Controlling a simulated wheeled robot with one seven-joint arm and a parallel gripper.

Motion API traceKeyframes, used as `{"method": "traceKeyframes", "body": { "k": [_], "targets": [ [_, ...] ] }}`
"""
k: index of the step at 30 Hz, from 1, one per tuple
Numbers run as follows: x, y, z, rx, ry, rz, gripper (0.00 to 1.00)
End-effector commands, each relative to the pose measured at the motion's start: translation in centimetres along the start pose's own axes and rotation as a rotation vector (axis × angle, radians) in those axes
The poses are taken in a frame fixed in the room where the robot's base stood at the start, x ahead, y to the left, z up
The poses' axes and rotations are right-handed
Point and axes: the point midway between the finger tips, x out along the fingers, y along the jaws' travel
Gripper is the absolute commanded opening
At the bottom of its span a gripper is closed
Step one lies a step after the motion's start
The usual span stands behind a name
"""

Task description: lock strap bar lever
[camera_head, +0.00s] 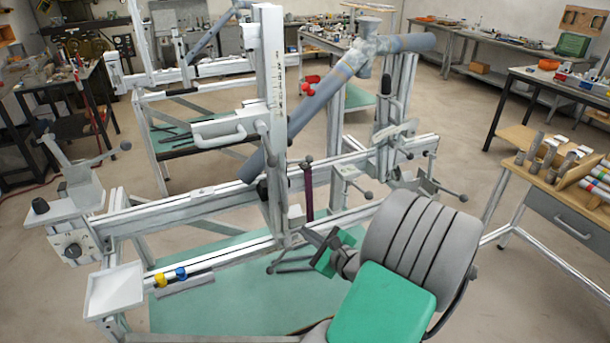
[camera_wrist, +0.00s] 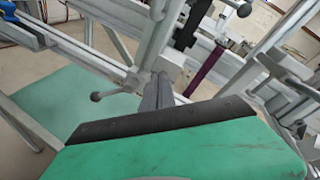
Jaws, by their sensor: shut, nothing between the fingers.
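A purple bar (camera_head: 308,190) stands upright beside the frame jig's vertical post, with a dark knob at its top. It also shows in the wrist view (camera_wrist: 207,70), right of the fingers. A ball-ended lever (camera_wrist: 96,97) sticks out to the left at the foot of a post in the wrist view. Another dark ball knob (camera_wrist: 244,10) shows at the top right. I cannot tell which lever belongs to the strap bar, or whether it is locked. My gripper (camera_head: 311,236) is shut and empty, near the lower rail by the post. Its fingers (camera_wrist: 158,86) touch nothing that I can make out.
The jig's long rail (camera_head: 170,215) crosses the middle, with a large grey tube (camera_head: 320,105) slanting above it. A small white tray (camera_head: 115,290) is at the front left. Clamps with ball handles (camera_head: 420,175) crowd the right. A wooden bench (camera_head: 530,185) stands far right.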

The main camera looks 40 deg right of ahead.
Motion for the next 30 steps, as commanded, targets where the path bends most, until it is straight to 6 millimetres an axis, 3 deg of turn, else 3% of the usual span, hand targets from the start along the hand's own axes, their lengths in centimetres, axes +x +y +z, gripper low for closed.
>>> {"method": "traceKeyframes", "body": {
  "k": [3,6,9,20,23,30],
  "targets": [
    [-0.5,-5.1,2.1,0.369,-0.096,-0.181,0.0],
    [-0.9,-7.1,2.6,0.587,-0.15,-0.247,0.0],
    [-1.1,-7.7,2.6,0.683,-0.168,-0.263,0.0],
    [-0.8,-7.8,2.7,0.695,-0.17,-0.26,0.0],
    [0.2,-8.0,2.8,0.696,-0.169,-0.258,0.0],
    [4.9,-9.5,3.3,0.692,-0.17,-0.256,0.0]
  ]
}}
